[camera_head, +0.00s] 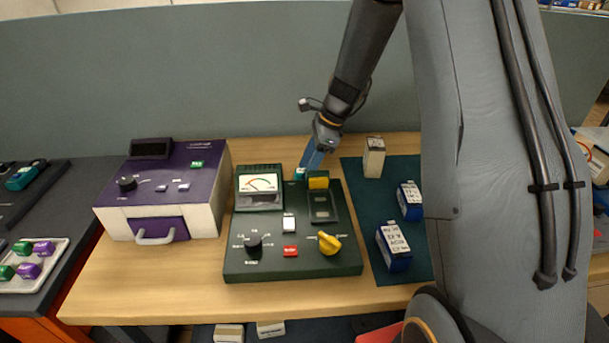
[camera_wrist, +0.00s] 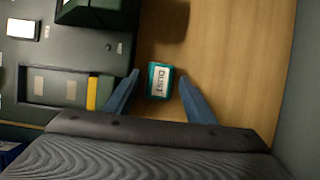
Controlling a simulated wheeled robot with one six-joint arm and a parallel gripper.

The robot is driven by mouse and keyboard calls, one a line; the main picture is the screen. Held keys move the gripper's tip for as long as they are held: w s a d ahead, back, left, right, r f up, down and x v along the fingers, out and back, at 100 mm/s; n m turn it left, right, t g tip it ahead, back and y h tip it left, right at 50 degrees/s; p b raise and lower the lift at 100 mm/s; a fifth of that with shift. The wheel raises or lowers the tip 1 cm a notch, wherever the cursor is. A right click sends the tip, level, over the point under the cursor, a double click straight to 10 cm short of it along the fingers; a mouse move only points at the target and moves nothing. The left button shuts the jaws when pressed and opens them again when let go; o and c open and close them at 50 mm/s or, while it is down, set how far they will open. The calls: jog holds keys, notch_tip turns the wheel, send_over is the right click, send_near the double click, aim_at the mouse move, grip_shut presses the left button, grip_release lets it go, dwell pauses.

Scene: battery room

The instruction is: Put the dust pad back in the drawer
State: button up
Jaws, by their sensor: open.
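The dust pad (camera_wrist: 160,81) is a small teal block with a white "DUST" label. It lies on the wooden table just behind the green tester. In the head view it is a small teal patch (camera_head: 300,174), partly hidden. My gripper (camera_head: 311,160) points down there, its blue fingers open. In the wrist view the fingers of my gripper (camera_wrist: 160,88) stand either side of the pad, with gaps; I cannot tell their height over it. The drawer (camera_head: 158,231) is the purple front with a grey handle, low in the purple-and-white box (camera_head: 185,165); it looks closed.
The green tester (camera_head: 270,268) with a meter, knobs and a yellow-ended slot stands beside the pad. A dark green mat (camera_head: 355,180) to the right bears a cream block (camera_head: 374,158) and blue-and-white batteries (camera_head: 394,247). A tray (camera_head: 62,253) of coloured blocks is at far left.

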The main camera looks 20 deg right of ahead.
jog(key=c, duration=1.2)
